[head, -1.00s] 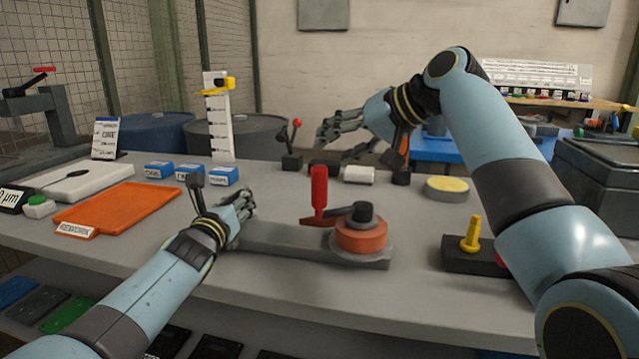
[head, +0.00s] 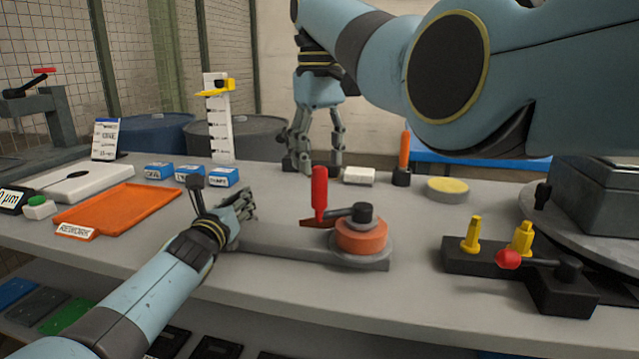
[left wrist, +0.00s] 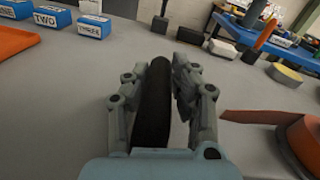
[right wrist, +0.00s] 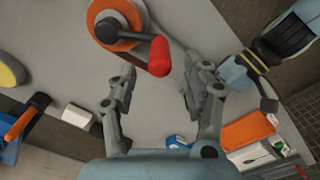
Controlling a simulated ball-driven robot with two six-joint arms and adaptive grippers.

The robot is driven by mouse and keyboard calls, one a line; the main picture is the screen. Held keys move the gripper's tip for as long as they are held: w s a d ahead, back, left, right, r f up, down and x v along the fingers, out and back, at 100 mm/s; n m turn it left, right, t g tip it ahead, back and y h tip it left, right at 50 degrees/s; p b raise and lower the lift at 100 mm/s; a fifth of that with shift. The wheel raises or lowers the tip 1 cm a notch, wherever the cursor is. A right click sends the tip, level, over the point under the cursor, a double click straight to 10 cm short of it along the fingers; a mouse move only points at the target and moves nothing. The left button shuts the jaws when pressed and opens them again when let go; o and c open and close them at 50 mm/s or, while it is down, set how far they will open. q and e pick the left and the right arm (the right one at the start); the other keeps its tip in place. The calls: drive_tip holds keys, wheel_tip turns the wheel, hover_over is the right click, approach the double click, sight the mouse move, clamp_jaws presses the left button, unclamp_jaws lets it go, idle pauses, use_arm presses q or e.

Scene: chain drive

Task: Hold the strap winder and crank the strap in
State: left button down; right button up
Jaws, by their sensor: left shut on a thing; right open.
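The strap winder's grey base plate (head: 290,246) lies on the bench, with an orange spool (head: 361,236) at its right end. A dark crank arm (head: 342,213) on the spool carries an upright red handle (head: 319,190) at its left end. An orange strap end shows under the handle. My left gripper (head: 243,212) is shut on a black grip (left wrist: 156,90) at the winder's left end. My right gripper (head: 312,165) hangs fingers down behind the winder, open and empty. In the right wrist view the red handle (right wrist: 159,57) lies beyond its fingertips (right wrist: 154,82), apart from them.
An orange tray (head: 120,208) and several blue blocks (head: 190,172) stand left. A black fixture (head: 520,275) with yellow pegs and a red-knobbed lever stands right. A yellow-topped disc (head: 447,188) and an orange-handled tool (head: 404,155) are behind. Bench around the spool is clear.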

sight(319, 183)
wheel_tip(319, 183, down, 5)
drive_tip(key=shift+f, duration=0.15)
clamp_jaws()
idle(0.4)
